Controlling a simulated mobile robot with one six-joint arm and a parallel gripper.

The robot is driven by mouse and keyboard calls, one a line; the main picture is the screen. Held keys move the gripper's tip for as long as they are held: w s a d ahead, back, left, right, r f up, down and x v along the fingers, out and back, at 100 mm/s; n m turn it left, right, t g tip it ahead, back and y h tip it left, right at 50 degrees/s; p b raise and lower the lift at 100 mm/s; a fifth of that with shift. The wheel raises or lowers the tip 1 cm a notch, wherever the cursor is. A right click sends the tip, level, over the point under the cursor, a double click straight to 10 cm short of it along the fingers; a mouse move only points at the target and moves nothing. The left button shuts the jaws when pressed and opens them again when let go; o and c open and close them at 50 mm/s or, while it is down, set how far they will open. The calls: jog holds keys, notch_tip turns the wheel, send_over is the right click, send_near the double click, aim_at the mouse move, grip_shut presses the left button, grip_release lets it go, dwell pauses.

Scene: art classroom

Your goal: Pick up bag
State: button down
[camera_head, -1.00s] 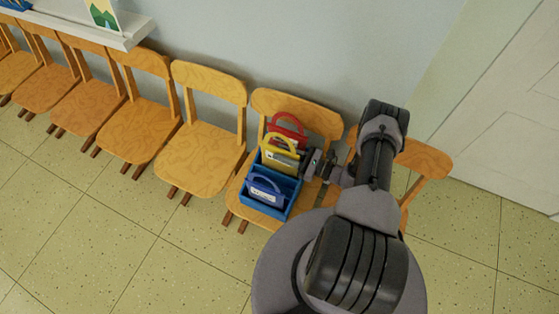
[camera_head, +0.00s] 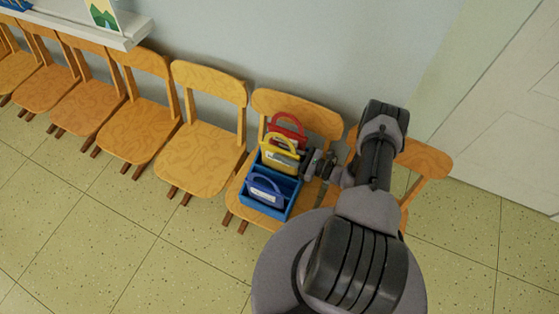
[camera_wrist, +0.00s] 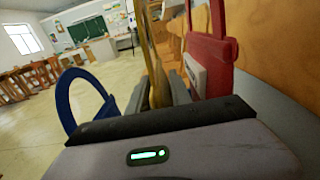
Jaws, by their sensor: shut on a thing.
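Three small bags stand in a blue bin (camera_head: 271,207) on a wooden chair: a red bag (camera_head: 287,128) at the back, a yellow bag (camera_head: 280,146) in the middle and a blue bag (camera_head: 265,187) at the front. My gripper (camera_head: 306,164) reaches in from the right and is shut on the yellow bag. In the wrist view the yellow bag (camera_wrist: 156,65) is edge-on between the fingers. The red bag (camera_wrist: 212,55) is close on the right there, and the blue bag's handle (camera_wrist: 72,98) is on the left. The fingertips are partly hidden.
The chair's backrest (camera_head: 297,106) and the wall (camera_head: 290,50) are close behind the bags. More wooden chairs (camera_head: 200,158) line the wall to the left. A white shelf (camera_head: 95,30) is at upper left. The tiled floor (camera_head: 140,240) in front is clear.

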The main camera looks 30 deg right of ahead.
aim_at(284, 138)
dwell(0.5)
notch_tip(284, 138, up, 10)
jog(key=p, duration=0.4)
jog(key=shift+p, duration=0.3)
dwell(0.3)
